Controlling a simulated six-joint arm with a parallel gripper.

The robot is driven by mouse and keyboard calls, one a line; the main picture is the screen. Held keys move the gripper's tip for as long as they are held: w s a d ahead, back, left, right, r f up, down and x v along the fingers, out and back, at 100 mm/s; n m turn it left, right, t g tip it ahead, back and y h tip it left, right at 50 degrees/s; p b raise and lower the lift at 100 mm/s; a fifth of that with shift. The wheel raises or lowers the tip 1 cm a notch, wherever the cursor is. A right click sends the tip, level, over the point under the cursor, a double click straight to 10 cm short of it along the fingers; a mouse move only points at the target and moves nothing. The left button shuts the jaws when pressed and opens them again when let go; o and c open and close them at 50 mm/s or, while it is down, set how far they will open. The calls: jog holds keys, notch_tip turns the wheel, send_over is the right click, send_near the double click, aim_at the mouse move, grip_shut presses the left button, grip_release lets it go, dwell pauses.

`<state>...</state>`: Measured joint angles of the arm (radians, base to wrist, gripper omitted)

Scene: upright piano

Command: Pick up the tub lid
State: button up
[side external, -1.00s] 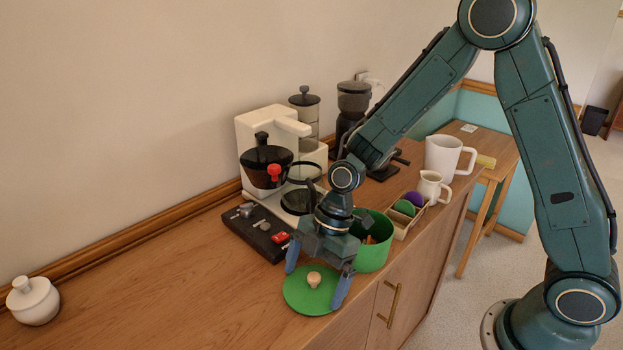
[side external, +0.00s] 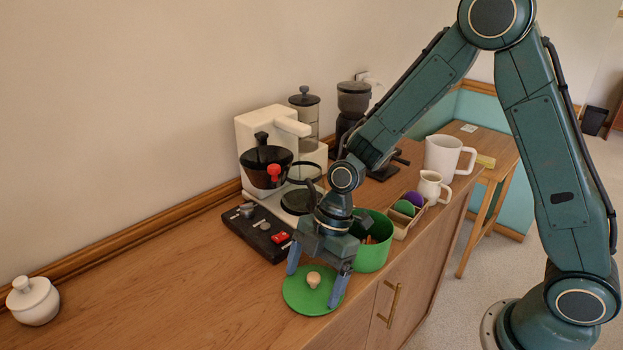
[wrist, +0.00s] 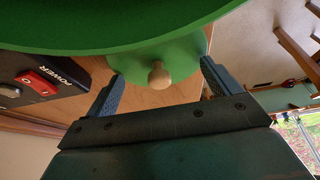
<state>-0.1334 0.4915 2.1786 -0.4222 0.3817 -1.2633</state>
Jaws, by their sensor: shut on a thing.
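The tub lid (side external: 300,298) is a flat green disc with a pale wooden knob (side external: 313,279), lying on the wooden counter. My gripper (side external: 312,290) points down over it, with one finger on each side of the disc. It is shut on the lid across its width, and the knob stands free between the fingers. The wrist view also shows the lid (wrist: 135,64) between the fingertips, partly hidden by the green tub. The open green tub (side external: 372,258) stands just behind and right of my gripper, with orange contents partly visible.
A black control panel (side external: 258,232) with a red switch and the coffee machine (side external: 262,125) stand behind left. A divided box (side external: 407,225) with coloured balls and a small white jug (side external: 432,188) are behind right. The counter's left front is clear, apart from a white pot (side external: 33,302).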

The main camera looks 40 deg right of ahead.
aim_at(315, 276)
jog(key=shift+r, duration=0.1)
jog(key=c, duration=0.4)
jog(key=shift+r, duration=0.25)
grip_shut()
notch_tip(315, 276, up, 19)
jog(key=shift+d, duration=0.1)
jog(key=d+f, duration=0.4)
jog(key=d, duration=1)
jog(key=shift+s, duration=0.45)
